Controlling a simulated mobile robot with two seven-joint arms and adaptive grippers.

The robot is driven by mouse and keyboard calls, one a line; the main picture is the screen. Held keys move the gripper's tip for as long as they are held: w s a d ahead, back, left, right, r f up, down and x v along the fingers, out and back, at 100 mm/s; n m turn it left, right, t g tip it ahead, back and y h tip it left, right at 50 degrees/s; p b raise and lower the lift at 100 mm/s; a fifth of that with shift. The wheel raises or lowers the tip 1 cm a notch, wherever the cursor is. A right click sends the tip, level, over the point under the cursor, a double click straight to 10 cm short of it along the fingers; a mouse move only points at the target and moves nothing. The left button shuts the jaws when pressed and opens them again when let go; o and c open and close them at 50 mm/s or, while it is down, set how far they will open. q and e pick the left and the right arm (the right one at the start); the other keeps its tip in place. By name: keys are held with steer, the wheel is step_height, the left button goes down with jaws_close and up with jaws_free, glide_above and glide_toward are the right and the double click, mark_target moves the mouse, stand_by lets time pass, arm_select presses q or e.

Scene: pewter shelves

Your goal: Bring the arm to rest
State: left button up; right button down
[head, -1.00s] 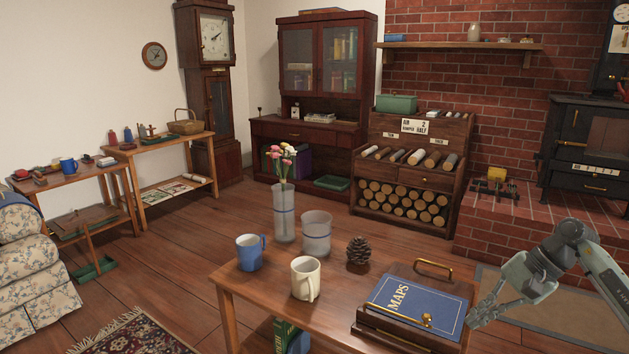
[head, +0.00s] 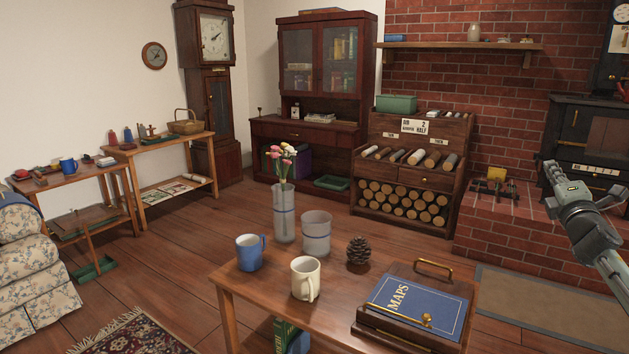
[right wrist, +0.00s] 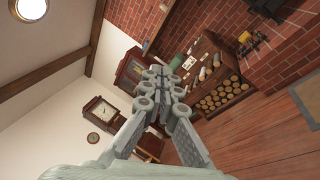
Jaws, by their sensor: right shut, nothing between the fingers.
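My right gripper (head: 550,170) is raised at the right of the head view, in front of the brick hearth and the black stove. It points up and away, clear of the table. In the right wrist view its two fingers (right wrist: 162,76) are drawn together and hold nothing. That view is tilted and looks across the room toward the clock, cabinet and log rack. My left gripper is not in view.
The black stove (head: 575,125) stands at right.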

steer(key=s+d+f+m+g+h, duration=0.45)
steer(key=d+f+m+g, duration=0.4)
steer(key=f+m, duration=0.4)
steer(key=s+f+m+g+y, duration=0.2)
steer(key=s+f+m+g, duration=0.3)
steer(key=f+m, duration=0.25)
steer(key=s+a+f+n+y, duration=0.15)
steer(key=s+a+f, duration=0.35)
steer(key=a+f, duration=0.5)
steer(key=s+a+f+n+y, duration=0.1)
steer(key=s+a+f+y, duration=0.1)
steer(key=s+a+f, duration=0.55)
steer(key=s+a+f+g+y, duration=0.1)
steer(key=s+a+f+y, duration=0.1)
steer(key=s+a+f, duration=0.6)
steer(key=s+a+f+g+y, duration=0.1)
steer(key=s+a+f+g, duration=0.1)
steer(key=s+a+f, duration=0.6)
steer(key=s+a, duration=0.2)
steer(key=s, duration=0.5)
steer(key=shift+s+y, duration=0.15)
steer(key=shift+y, duration=0.25)
